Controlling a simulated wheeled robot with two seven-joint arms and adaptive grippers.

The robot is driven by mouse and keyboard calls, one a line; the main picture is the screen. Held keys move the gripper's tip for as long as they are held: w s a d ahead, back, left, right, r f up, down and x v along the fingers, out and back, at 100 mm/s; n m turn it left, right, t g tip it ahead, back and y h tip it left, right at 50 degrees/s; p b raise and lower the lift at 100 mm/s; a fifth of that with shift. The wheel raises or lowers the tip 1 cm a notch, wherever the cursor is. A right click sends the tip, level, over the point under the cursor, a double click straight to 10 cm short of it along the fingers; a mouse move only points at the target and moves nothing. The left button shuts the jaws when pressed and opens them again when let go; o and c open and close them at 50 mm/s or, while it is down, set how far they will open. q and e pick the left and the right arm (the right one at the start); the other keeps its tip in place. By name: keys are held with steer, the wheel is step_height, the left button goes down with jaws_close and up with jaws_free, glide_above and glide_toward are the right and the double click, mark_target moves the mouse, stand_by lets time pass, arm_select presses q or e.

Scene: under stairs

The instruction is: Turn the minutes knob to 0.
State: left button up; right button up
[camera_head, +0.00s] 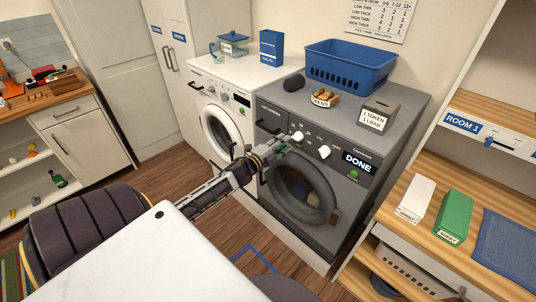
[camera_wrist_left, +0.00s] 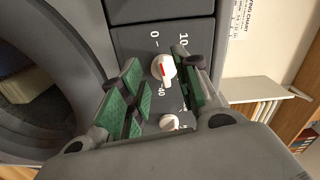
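The grey dryer (camera_head: 345,200) has two white knobs on its front panel, a left one (camera_head: 297,136) and a right one (camera_head: 324,152). In the left wrist view, one white knob (camera_wrist_left: 163,69) has a red mark and the figures 0, 10 and 40 around it. Its mark does not clearly point at any of these figures. The second knob (camera_wrist_left: 170,122) is partly hidden behind my gripper. My left gripper (camera_head: 276,150) is at the panel by the left knob. In the wrist view its green-padded fingers (camera_wrist_left: 160,92) are apart, with the marked knob beyond the gap. Contact cannot be told. My right gripper is not in view.
The dryer display (camera_head: 357,162) reads DONE above a green button (camera_head: 353,174). The round door (camera_head: 300,195) lies below the panel. A blue basket (camera_head: 350,67), a token box (camera_head: 379,114) and a small tray (camera_head: 322,99) stand on top. A white washer (camera_head: 222,110) stands left.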

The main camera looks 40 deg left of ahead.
arm_select(q)
steer(key=s, duration=0.8)
steer(key=shift+a, duration=0.3)
steer(key=shift+s, duration=0.15)
steer(key=shift+a+n, duration=0.1)
steer(key=shift+n, duration=0.2)
stand_by(0.5)
